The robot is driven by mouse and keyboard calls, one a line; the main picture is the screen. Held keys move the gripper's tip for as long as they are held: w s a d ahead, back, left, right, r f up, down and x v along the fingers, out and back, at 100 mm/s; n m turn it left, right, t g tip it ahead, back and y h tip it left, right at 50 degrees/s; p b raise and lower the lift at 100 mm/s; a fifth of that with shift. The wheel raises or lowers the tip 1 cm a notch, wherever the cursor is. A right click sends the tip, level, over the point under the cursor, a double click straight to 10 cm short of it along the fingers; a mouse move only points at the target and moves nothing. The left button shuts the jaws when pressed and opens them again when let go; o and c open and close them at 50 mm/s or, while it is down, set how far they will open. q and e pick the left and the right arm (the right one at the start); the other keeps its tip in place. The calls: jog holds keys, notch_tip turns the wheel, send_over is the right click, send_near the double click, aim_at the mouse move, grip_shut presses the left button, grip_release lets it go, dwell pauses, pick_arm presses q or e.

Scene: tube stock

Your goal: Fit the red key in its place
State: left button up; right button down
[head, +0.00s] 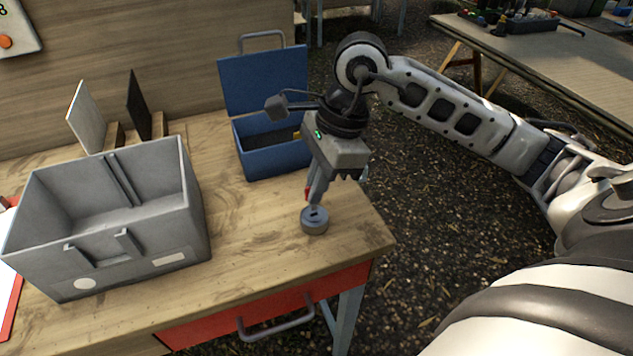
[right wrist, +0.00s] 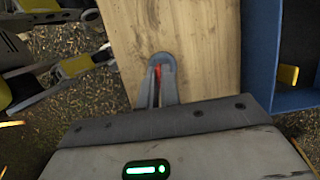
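A round grey lock-like block (head: 314,226) with a dark slot in its top stands near the right front corner of the wooden table. My right gripper (head: 314,200) points down just behind and above it. Its fingers (right wrist: 164,92) are close together, with a thin red strip of the red key (right wrist: 158,74) showing between them. A bit of red also shows beside the fingers in the head view (head: 307,194). Most of the key is hidden by the fingers. I cannot tell whether the key touches the slot. My left gripper is not in view.
A large grey bin (head: 195,215) stands on the left of the table (head: 250,262). A blue toolbox (head: 262,165) with its lid up stands behind the gripper; something yellow (right wrist: 288,77) is inside. The table edge is close on the right.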

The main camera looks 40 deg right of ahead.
jog(key=shift+f, duration=0.1)
jog(key=shift+f+b, duration=0.3)
jog(key=shift+b, duration=0.1)
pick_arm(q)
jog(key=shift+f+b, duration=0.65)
pick_arm(e)
jog(key=shift+f, duration=0.55)
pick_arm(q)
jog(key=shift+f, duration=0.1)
pick_arm(e)
jog(key=shift+f, duration=0.2)
pick_arm(q)
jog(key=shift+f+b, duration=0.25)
jog(key=shift+b, duration=0.45)
pick_arm(e)
jog(key=shift+f, duration=0.4)
jog(key=c, duration=1.5)
grip_release()
jog(key=shift+c, duration=0.2)
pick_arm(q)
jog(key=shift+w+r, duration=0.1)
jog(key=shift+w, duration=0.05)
